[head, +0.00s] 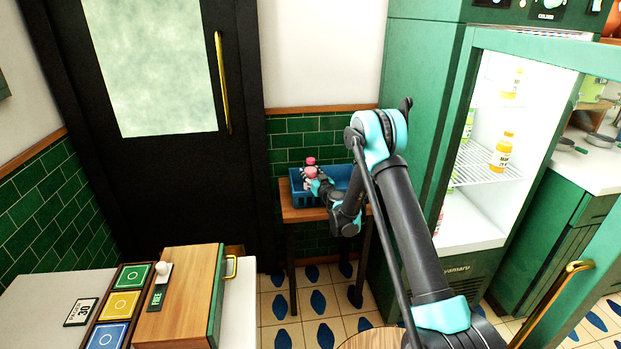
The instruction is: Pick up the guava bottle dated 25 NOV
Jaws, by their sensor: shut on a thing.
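A pink bottle with a pink cap (310,161) is at the end of my arm, over the left part of a blue crate (300,197). My gripper (313,177) is shut on this bottle, which looks roughly upright. The label and date are too small to read, and the gripper hides part of the bottle. I cannot tell whether the bottle touches the crate. Another pink bottle (439,220) shows partly at the bottom left of the lit fridge.
The crate stands on a small wooden table (289,214) by the green-tiled wall. The fridge (470,215) is open, with orange bottles (502,152) and green bottles (468,125) inside. Its door (585,265) swings out at right. A counter (40,290) with coloured tiles is at left.

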